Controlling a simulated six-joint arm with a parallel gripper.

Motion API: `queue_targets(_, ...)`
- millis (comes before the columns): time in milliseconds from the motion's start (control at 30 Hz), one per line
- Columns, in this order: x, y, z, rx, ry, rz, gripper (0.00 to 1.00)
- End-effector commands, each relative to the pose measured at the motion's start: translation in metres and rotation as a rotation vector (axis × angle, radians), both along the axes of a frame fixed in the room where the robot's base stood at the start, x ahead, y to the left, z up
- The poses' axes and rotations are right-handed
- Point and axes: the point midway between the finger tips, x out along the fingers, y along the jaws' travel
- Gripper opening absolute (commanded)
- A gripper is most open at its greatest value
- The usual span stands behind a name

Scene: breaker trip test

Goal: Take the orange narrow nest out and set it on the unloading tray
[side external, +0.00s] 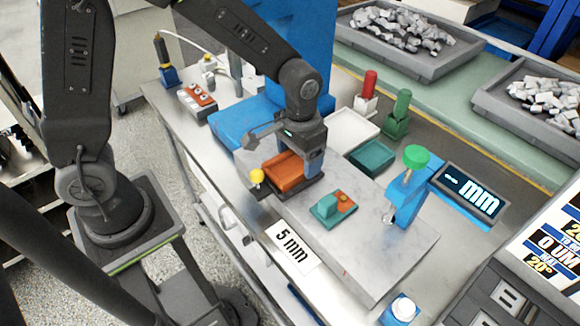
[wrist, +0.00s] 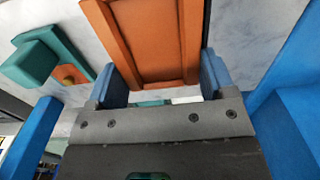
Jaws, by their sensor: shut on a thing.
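The orange narrow nest (side external: 283,174) is a shallow rimmed tray over the grey stone plate (side external: 385,255); I cannot tell whether it touches the plate. My gripper (side external: 305,160) is shut on it near its back right end. In the wrist view, the blue fingers of my gripper (wrist: 165,72) stand on either side of the orange nest (wrist: 155,40), whose far end runs out of the picture. A white tray (side external: 351,128) and a teal tray (side external: 371,158) lie behind the plate; no label shows which is the unloading tray.
A blue gauge stand with a green knob (side external: 416,156) rises further right. A yellow knob (side external: 257,176) is close left. Red (side external: 368,92) and green (side external: 400,112) handled tools stand behind.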

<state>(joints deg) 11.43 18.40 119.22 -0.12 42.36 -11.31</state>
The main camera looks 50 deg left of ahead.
Motion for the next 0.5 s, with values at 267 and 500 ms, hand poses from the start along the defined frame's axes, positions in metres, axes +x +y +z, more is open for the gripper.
queue_targets(267, 0.0, 0.0, 0.001, -0.001, -0.001, 0.0, 0.43)
queue_targets(500, 0.001, 0.0, 0.021, -0.001, -0.007, 0.0, 0.43)
